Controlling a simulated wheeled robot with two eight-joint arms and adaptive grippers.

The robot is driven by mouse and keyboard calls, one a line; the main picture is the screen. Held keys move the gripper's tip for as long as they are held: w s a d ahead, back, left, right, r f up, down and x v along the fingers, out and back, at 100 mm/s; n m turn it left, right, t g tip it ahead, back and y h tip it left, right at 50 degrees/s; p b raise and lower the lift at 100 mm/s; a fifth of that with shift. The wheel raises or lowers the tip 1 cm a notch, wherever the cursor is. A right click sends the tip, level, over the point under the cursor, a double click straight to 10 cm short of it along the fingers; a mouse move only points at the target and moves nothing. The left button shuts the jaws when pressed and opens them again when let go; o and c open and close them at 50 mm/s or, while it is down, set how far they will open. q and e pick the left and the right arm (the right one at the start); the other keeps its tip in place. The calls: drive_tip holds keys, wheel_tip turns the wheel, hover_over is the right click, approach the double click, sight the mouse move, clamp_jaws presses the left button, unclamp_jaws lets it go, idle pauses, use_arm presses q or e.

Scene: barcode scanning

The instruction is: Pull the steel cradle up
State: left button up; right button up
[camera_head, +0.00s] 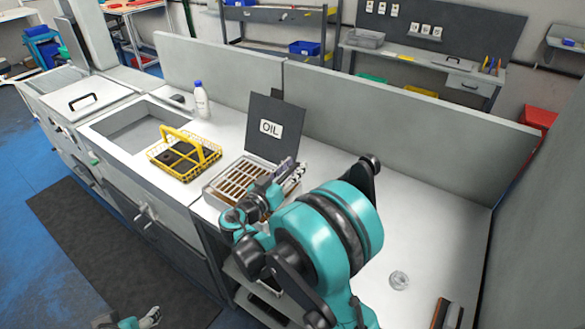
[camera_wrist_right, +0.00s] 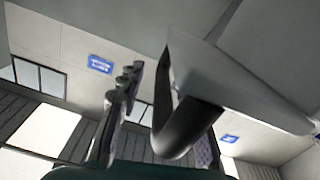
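The steel cradle (camera_head: 237,180), a silver slotted frame with brown between its bars, sits in the counter in front of the dark OIL panel (camera_head: 272,125). My right gripper (camera_head: 290,176) is at the cradle's right side and hides part of it. In the right wrist view a dark curved handle (camera_wrist_right: 186,122) on a grey steel piece (camera_wrist_right: 205,70) stands at my right gripper (camera_wrist_right: 160,115). One finger is left of the handle with a gap; the other is mostly hidden behind it. My left gripper (camera_head: 150,318) is low at the bottom edge, away from the counter; its opening is unclear.
A yellow wire basket (camera_head: 180,155) with dark contents stands left of the cradle, by the sink (camera_head: 135,130). A white bottle (camera_head: 201,100) stands behind it. A small clear round item (camera_head: 399,280) lies on the right counter. A low grey partition (camera_head: 400,120) runs along the back.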

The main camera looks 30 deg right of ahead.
drive_tip(key=shift+a, duration=0.1)
drive_tip(key=v, duration=1.2)
drive_tip(key=shift+f, duration=0.1)
